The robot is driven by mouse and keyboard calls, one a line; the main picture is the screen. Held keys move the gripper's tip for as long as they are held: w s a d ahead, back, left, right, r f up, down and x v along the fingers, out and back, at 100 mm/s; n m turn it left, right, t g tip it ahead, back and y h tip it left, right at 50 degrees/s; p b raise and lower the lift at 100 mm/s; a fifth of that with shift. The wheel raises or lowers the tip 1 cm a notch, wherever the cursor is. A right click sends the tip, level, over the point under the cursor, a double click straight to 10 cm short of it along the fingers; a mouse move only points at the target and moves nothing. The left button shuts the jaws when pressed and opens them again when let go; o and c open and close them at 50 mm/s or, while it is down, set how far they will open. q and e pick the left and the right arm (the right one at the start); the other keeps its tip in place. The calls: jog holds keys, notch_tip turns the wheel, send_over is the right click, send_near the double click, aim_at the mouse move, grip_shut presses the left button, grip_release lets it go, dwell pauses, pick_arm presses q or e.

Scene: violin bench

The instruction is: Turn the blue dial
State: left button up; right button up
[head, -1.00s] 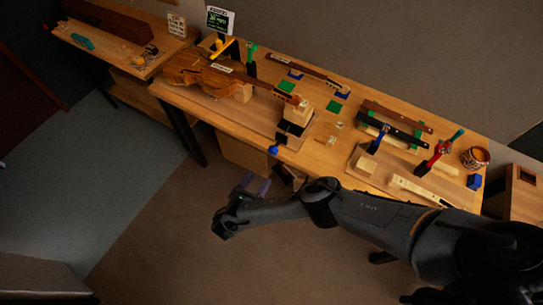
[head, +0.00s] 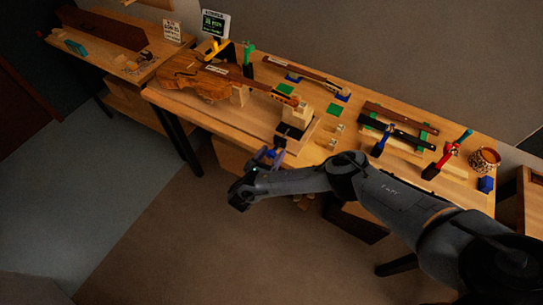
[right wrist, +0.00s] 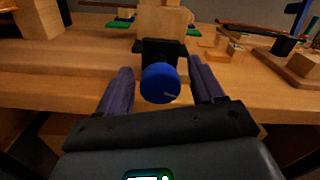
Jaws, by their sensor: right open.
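The blue dial (right wrist: 160,83) is a round knob with a pale mark, on a dark mount (right wrist: 160,50) at the bench's front edge. In the right wrist view it sits between the two open fingers of my right gripper (right wrist: 161,90), with space on either side. The left gripper is not in view.
The wooden bench (head: 215,115) carries a violin (head: 195,78), a wooden block (head: 299,115) above the dial, several clamps and a patterned cup (head: 484,160). A second bench (head: 130,70) stands at the far left. The floor in front is clear.

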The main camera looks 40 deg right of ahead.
jog(key=shift+d, duration=0.1)
jog(key=c, duration=1.1)
jog(key=shift+o, duration=0.2)
